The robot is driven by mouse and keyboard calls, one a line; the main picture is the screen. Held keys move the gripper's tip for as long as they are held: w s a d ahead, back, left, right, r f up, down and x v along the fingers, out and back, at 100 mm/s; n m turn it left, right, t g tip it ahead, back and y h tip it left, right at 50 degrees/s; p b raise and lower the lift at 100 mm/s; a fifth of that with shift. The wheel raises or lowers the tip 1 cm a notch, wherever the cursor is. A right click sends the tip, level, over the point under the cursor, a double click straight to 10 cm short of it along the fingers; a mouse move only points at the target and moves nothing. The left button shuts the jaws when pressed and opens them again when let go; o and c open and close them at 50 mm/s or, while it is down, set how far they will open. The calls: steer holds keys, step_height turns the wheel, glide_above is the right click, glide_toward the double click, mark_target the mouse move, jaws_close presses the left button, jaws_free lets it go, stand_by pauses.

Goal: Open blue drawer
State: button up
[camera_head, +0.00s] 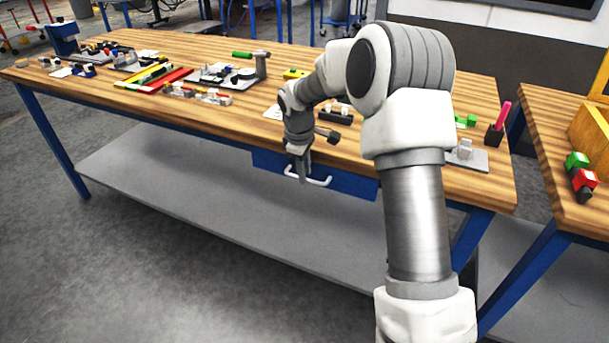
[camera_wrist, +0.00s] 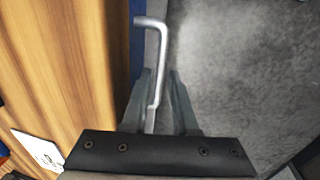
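The blue drawer (camera_head: 345,182) hangs under the wooden tabletop, its front about level with the table edge, so it looks closed. A white bar handle (camera_head: 318,181) is on its front. In the wrist view the handle (camera_wrist: 152,60) runs down between my fingers, and a thin strip of the blue drawer front (camera_wrist: 138,50) shows beside it. My gripper (camera_head: 303,172) is at the left part of the handle, pointing down. In the wrist view my gripper (camera_wrist: 162,90) is open, with a gap between the handle and the right finger.
The wooden workbench (camera_head: 100,92) carries several tools and castings above the drawer. A grey lower shelf (camera_head: 190,180) lies below. Open grey floor (camera_head: 60,260) is in front of the bench. A second table (camera_head: 545,130) stands at the right.

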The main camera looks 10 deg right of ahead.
steer(key=shift+f, duration=0.35)
jaws_close()
stand_by(1.2)
